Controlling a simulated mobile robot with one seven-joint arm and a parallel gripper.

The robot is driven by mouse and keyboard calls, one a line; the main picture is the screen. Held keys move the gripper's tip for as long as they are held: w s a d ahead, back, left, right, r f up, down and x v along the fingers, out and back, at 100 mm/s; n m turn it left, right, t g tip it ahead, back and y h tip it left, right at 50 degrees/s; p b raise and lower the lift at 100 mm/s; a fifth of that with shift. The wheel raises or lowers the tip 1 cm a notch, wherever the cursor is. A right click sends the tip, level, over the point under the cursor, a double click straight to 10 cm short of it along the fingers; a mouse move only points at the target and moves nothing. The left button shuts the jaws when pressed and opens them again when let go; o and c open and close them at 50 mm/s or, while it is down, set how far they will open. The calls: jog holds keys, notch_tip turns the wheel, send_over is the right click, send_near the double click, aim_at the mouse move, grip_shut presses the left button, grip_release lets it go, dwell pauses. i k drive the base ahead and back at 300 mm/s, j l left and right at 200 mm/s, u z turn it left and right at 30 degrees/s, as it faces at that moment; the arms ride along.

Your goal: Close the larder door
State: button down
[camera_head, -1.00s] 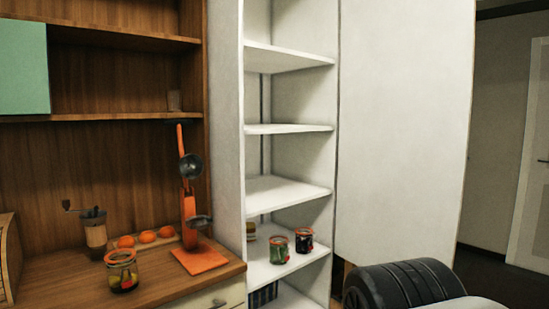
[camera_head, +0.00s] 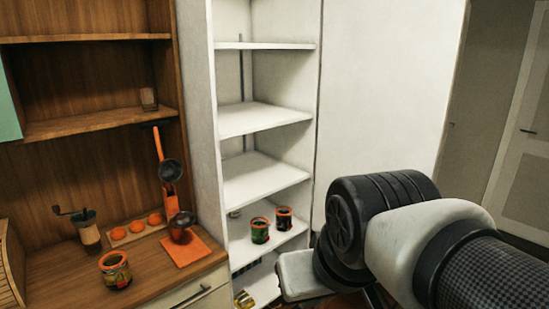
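The larder is a tall white cupboard with several white shelves (camera_head: 265,120). Its door (camera_head: 385,90) is the broad white panel to the right of the shelves in the head view. The door stands wide open, so the shelves are exposed. My arm comes in from the lower right and covers the lower part of the door. The fingers of my gripper do not show. I cannot tell whether any part of my arm touches the door.
A green-filled jar (camera_head: 260,230) and a dark jar (camera_head: 284,218) stand on a low larder shelf. At left, a wooden counter holds a grinder (camera_head: 87,230), oranges (camera_head: 137,225), a jar (camera_head: 115,269) and an orange stand (camera_head: 185,248). A paneled door (camera_head: 520,150) is at far right.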

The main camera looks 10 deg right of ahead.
aim_at(389, 67)
jog(key=i+l, duration=0.15)
jog(key=l, duration=0.4)
jog(key=i+l+u, duration=0.1)
jog(key=l, duration=0.45)
jog(key=i+l+u, duration=0.1)
jog(key=l, duration=0.5)
jog(key=i+l, duration=0.1)
jog(key=l, duration=0.45)
jog(key=l+u, duration=0.35)
jog(key=l, duration=0.6)
jog(key=i+l+z, duration=0.2)
jog(key=k+j, duration=0.05)
jog(key=k, duration=0.05)
